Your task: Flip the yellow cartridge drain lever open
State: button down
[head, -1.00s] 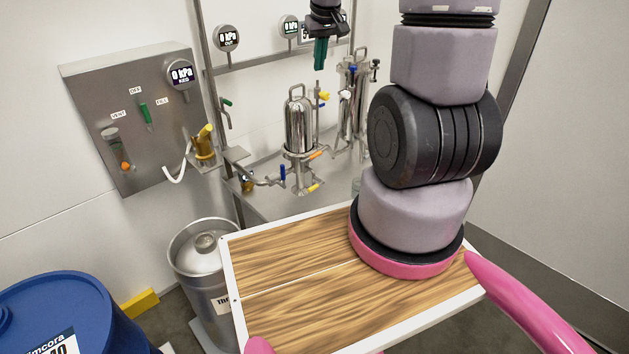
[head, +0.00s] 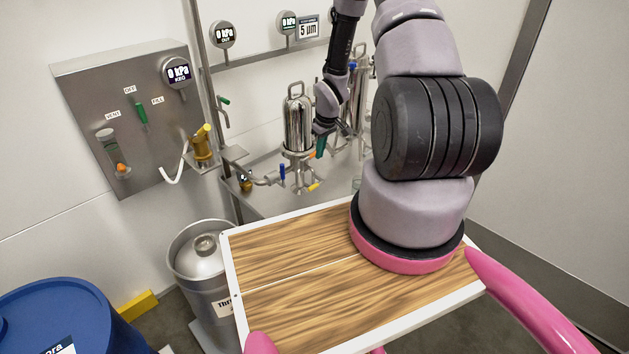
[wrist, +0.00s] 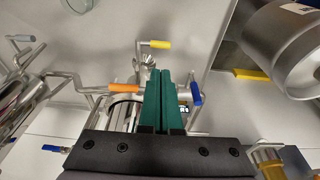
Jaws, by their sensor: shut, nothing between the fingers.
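The yellow lever (head: 314,187) sits low under the left steel cartridge housing (head: 297,125) in the head view. In the wrist view a yellow lever (wrist: 160,44), likely the same one, lies just beyond the fingertips on a thin bent stem. My gripper (head: 320,147) has green fingers pointing down, beside the housing's lower right side and above the yellow lever. In the wrist view my gripper (wrist: 161,72) is shut and empty, apart from the lever. My wrist hides part of the housing's right side.
A blue lever (wrist: 196,94) and an orange lever (wrist: 125,88) flank the fingers closely. A steel keg (head: 200,262) stands lower left, and a grey control panel (head: 135,160) hangs on the left wall. A second housing stands behind my forearm.

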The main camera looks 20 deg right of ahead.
aim_at(314, 187)
jog(key=shift+f, duration=0.3)
jog(key=f, duration=0.4)
jog(key=w+f, duration=0.1)
jog(key=f, duration=0.4)
jog(key=w+a+f, duration=0.1)
jog(key=f, duration=0.3)
jog(key=shift+w+f, duration=0.25)
jog(key=shift+f, duration=0.1)
